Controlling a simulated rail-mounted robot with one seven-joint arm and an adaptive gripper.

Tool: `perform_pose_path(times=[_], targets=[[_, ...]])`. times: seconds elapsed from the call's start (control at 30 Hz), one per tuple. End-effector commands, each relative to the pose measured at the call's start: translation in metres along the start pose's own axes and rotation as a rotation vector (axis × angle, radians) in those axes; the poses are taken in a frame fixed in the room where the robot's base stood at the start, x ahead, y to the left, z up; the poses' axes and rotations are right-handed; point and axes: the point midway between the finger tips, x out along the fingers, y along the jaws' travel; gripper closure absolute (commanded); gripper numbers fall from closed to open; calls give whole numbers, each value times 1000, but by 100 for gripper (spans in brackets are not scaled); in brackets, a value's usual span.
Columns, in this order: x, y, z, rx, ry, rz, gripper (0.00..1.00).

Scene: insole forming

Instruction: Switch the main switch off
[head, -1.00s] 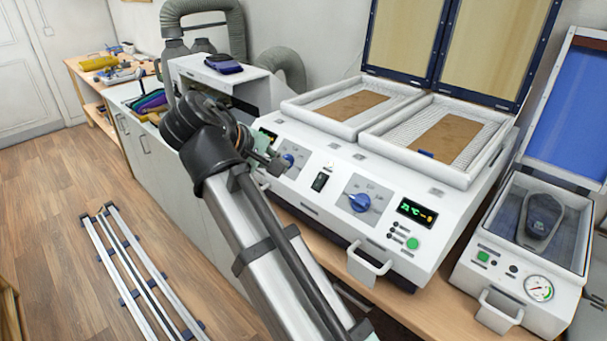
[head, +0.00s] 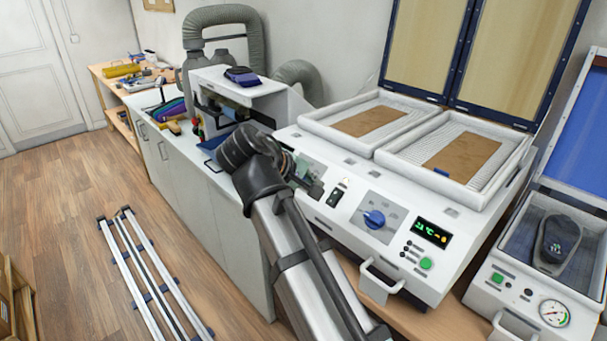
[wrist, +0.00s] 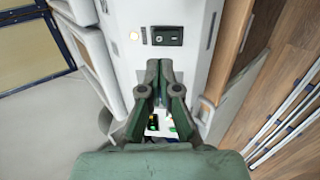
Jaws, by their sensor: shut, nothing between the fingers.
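The main switch is a black rocker switch (head: 335,197) on the white front panel of the heating machine, left of a blue knob. It also shows in the wrist view (wrist: 167,36), just beyond my fingertips, with pale marks on it. I cannot tell which side is pressed in. A small lit lamp (wrist: 134,35) sits beside it. My gripper (wrist: 158,66) has its dark green fingers together and empty, pointing at the panel near the switch. In the head view my gripper (head: 316,187) is just left of the switch. I cannot tell whether it touches the panel.
The machine's panel also has the blue knob (head: 374,219), a display (head: 432,232) and a green button (head: 425,263). A handle (head: 381,282) juts out below. A press with a gauge (head: 554,313) stands at right. Metal rails (head: 150,275) lie on the floor at left.

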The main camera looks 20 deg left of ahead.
Motion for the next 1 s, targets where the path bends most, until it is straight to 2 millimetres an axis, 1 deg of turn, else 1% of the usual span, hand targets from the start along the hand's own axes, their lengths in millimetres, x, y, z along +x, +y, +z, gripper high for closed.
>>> perform_pose_path(times=[0.03, 0.1, 0.2, 0.4, 0.63, 0.9, 1.0], targets=[[10, 1, 2, 0, -4, -2, 100], [24, 1, 2, 0, -3, -1, 100], [40, 2, 2, 1, -3, -1, 100], [64, 1, 1, 1, 0, -1, 100], [73, 0, 0, 1, 2, 0, 100], [73, 0, 0, 1, 2, 0, 100], [70, -2, -4, -5, 8, -10, 100]])
